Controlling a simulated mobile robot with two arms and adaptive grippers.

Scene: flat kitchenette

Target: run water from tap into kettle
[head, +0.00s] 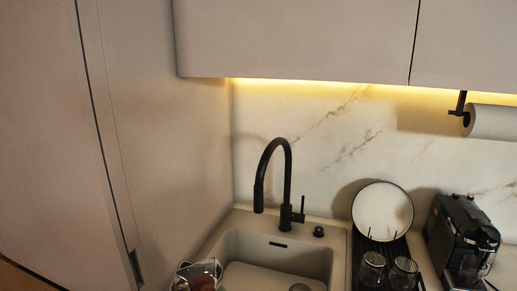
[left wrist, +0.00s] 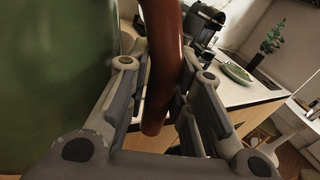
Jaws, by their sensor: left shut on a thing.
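The black tap (head: 276,170) rises behind the beige sink (head: 310,258) in the head view. Its spout hangs over the left part of the basin, with a lever on its right side. No water stream shows. In the left wrist view my left gripper (left wrist: 163,105) is shut on the reddish-brown handle of the kettle. The kettle's green body (left wrist: 60,70) fills the left side of that view; its opening and lid are out of sight.
A black drying rack with upturned glasses (head: 403,272) and a white plate (head: 383,210) stands right of the sink. A black coffee machine (head: 462,235) is farther right. A tall cabinet wall (head: 165,150) bounds the left; cupboards (head: 300,40) hang above.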

